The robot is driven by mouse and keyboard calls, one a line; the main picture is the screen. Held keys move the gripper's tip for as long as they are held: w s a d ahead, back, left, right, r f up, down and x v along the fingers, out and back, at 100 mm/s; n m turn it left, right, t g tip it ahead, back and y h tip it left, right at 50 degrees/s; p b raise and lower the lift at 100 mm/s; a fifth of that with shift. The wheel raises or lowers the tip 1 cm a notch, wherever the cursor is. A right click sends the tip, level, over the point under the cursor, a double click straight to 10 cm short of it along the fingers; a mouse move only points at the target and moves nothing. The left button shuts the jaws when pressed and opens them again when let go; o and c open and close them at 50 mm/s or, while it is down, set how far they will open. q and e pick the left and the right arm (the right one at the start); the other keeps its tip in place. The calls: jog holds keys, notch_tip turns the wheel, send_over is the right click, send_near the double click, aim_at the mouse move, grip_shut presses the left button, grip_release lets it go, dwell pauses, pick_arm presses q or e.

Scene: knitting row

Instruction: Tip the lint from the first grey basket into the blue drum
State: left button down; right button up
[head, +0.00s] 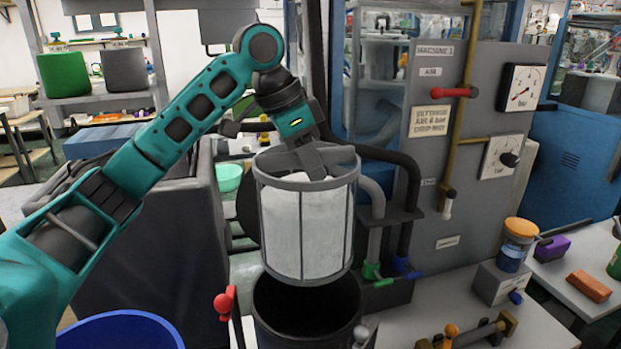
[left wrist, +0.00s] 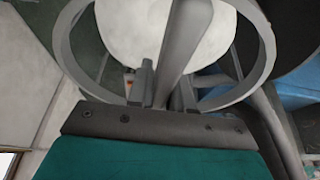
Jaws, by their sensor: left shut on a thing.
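The grey basket (head: 306,272) hangs upright, a cage with a grey rim and ribs. White lint (head: 320,232) fills it behind the ribs. My left gripper (head: 314,168) is shut on the bar across the basket's top. In the left wrist view the fingers (left wrist: 162,95) close on the bar, with the rim (left wrist: 268,50) around it and the white lint (left wrist: 128,35) below. The basket is above a dark open cylinder (head: 308,325); whether its bottom is fully clear of it I cannot tell. The blue drum (head: 120,330) shows its rim at the lower left. My right gripper is not seen.
The grey machine panel (head: 440,215) with gauges, a red handle and pipes stands close on the right. A red knob (head: 224,302) sticks up beside the dark cylinder. The right bench (head: 540,325) holds a jar and small blocks. Dark hoses pass right behind the basket.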

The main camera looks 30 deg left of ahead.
pick_arm(q)
jog(key=shift+r, duration=5.6)
jog(key=shift+s+f, duration=0.1)
jog(key=shift+s, duration=0.05)
